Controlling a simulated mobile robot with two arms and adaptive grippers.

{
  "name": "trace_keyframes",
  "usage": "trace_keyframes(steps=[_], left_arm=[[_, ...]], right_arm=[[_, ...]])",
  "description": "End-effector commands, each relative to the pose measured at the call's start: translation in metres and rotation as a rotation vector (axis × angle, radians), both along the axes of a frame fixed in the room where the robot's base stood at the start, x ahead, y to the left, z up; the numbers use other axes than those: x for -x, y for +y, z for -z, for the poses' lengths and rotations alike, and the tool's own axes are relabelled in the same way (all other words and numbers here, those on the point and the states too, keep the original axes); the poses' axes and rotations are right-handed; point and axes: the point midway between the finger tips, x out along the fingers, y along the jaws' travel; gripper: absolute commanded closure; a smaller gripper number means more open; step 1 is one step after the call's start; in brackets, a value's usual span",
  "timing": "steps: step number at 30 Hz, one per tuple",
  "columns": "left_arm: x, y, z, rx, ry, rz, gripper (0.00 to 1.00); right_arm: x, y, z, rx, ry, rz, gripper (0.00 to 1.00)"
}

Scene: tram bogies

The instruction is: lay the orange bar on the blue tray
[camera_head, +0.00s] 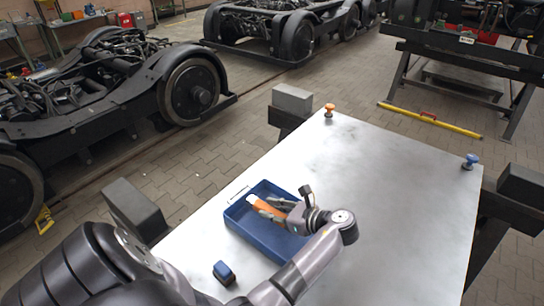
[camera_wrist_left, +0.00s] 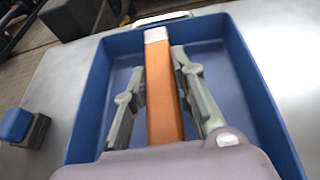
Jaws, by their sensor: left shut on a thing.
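The blue tray (camera_head: 256,239) lies on the pale metal table, and its walls surround the bar in the left wrist view (camera_wrist_left: 88,100). The orange bar (camera_head: 266,204) has a pale end and is over the tray; it also shows in the left wrist view (camera_wrist_left: 163,92). My left gripper (camera_head: 270,208) is shut on the bar, one finger on each side of it in the left wrist view (camera_wrist_left: 153,80). The bar's near end is hidden by the gripper body. I cannot tell whether the bar touches the tray floor. My right gripper is not in view.
A small blue-and-black block (camera_head: 224,272) stands just outside the tray. An orange knob (camera_head: 329,110) and a blue knob (camera_head: 470,161) stand at the far table corners. The table's right part is clear. Bogies (camera_head: 190,88) stand on the floor beyond.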

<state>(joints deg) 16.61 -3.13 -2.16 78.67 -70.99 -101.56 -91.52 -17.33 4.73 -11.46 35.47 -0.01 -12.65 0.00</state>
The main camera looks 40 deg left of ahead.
Motion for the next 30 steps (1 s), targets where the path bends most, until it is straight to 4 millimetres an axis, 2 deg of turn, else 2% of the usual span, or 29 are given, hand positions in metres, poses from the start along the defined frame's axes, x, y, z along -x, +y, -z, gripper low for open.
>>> trace_keyframes(steps=[1, 4, 14, 23, 24, 30], left_arm=[[0.0, 0.0, 0.01, -0.001, 0.004, -0.001, 1.0], [0.0, 0.0, 0.019, -0.001, 0.001, -0.001, 1.0], [0.0, 0.0, 0.022, -0.001, -0.001, 0.0, 1.0], [0.0, 0.0, 0.032, 0.002, 0.002, 0.001, 1.0], [0.001, -0.001, 0.033, 0.003, 0.003, 0.0, 0.74], [0.001, -0.001, 0.035, 0.007, 0.006, 0.002, 0.6]], right_arm=[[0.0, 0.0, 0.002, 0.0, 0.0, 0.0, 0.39], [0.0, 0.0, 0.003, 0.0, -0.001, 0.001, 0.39], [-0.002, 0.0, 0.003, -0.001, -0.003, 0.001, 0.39], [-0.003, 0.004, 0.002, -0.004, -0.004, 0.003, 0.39], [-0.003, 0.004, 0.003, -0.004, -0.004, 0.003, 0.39], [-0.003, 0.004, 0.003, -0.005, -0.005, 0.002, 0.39]])
